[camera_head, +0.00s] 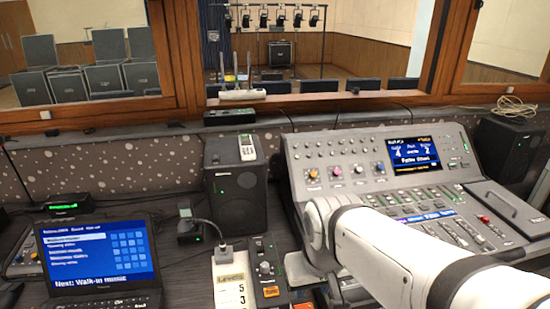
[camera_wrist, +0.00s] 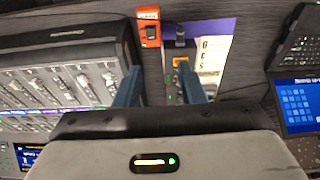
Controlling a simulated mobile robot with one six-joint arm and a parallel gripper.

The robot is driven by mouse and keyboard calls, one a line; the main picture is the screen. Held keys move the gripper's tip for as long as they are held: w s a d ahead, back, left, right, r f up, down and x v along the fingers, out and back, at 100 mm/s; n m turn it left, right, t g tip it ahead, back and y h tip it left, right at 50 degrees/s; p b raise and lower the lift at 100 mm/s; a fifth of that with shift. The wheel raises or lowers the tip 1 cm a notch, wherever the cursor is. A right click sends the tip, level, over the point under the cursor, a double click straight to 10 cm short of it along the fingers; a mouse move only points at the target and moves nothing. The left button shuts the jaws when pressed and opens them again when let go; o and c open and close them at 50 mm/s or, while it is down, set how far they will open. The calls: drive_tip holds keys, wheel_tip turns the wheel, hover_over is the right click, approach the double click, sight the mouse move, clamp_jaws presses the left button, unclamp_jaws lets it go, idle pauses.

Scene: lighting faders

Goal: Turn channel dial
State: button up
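A small grey control box with a round dial (camera_head: 264,267) stands on the desk left of the mixing console; I take this dial as the channel dial. An orange label (camera_head: 270,291) is on the box's near end. In the wrist view, part of the box with an orange patch (camera_wrist: 180,62) shows beside the right finger. My gripper (camera_wrist: 158,72) has its two blue fingers spread apart, with nothing seen held between them. The dial is not clearly visible in the wrist view. In the head view my white arm hides the fingertips.
The mixing console (camera_head: 300,190) lies to the right under my arm. A black speaker (camera_head: 237,185) stands behind the box. A laptop (camera_head: 97,255) is farther left.

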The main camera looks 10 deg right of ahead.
drive_tip(key=shift+s, duration=0.1)
drive_tip(key=shift+o, duration=1)
drive_tip(key=shift+d+r, duration=0.1)
drive_tip(key=w+d+r+p, duration=0.25)
drive_tip(key=w+r, duration=0.25)
drive_tip(key=w, duration=0.6)
drive_tip(key=t+h+p, duration=0.1)
drive_tip(key=t+p, duration=0.1)
drive_tip(key=p, duration=0.5)
hover_over(313, 174)
drive_tip(key=s, duration=0.3)
wheel_tip(313, 174, down, 6)
drive_tip(key=x, duration=0.2)
drive_tip(key=p+x, duration=0.1)
drive_tip(key=x, duration=0.3)
drive_tip(key=shift+a+f, duration=0.2)
drive_tip(key=shift+a, duration=0.05)
drive_tip(key=shift+c, duration=0.4)
